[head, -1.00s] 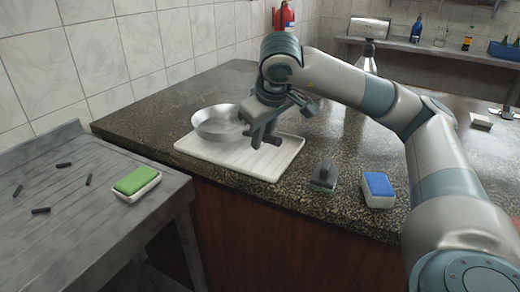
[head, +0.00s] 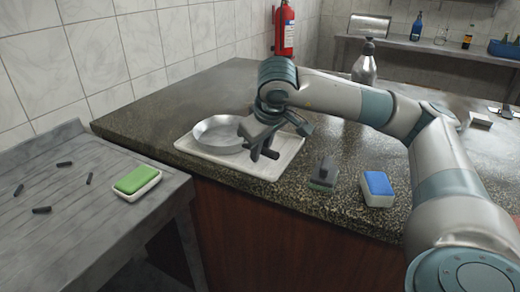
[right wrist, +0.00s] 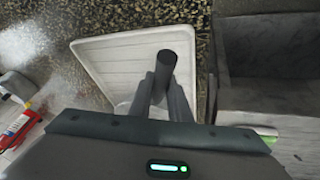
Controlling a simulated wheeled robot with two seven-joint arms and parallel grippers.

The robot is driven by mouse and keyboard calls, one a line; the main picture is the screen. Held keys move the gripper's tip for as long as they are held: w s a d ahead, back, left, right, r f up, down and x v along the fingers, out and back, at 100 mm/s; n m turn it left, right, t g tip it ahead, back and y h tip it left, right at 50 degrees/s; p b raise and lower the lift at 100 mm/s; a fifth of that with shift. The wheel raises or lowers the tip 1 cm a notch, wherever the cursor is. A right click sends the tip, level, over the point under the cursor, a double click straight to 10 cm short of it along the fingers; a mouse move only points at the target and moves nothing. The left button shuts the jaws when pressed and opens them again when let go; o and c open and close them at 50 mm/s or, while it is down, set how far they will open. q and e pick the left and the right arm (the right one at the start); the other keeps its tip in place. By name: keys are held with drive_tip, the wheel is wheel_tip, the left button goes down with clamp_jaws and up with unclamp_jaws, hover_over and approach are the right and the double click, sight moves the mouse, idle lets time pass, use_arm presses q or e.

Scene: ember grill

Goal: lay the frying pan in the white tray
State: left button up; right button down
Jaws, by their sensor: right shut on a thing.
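The frying pan (head: 218,133), a shallow round silver pan, is over the far left part of the white tray (head: 220,168) on the dark stone counter, and looks about level. I cannot tell whether its base touches the tray. My right gripper (head: 262,148) is above the tray's right part, shut on the pan's dark handle, whose end (head: 270,153) pokes out past the fingers. In the right wrist view the handle (right wrist: 168,65) is between the two fingers (right wrist: 162,88), with the ribbed tray (right wrist: 118,55) beneath. My left gripper is not in view.
A green sponge in a dish (head: 137,183) sits on the lower left table. A steel bottle (head: 365,65) and a fire extinguisher (head: 284,28) are farther back.

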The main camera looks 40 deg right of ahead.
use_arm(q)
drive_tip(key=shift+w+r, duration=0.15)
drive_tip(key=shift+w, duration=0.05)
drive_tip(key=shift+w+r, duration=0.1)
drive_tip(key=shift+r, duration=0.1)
use_arm(e)
drive_tip(key=c, duration=1.7)
unclamp_jaws()
drive_tip(key=shift+o, duration=0.2)
drive_tip(key=shift+r, duration=0.1)
drive_tip(key=shift+s+a+r, duration=0.1)
drive_tip(key=shift+s+r, duration=0.05)
drive_tip(key=shift+r, duration=0.15)
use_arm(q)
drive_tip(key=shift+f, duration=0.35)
use_arm(e)
drive_tip(key=v, duration=1.1)
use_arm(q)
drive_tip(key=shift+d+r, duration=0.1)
use_arm(e)
drive_tip(key=shift+r, duration=0.15)
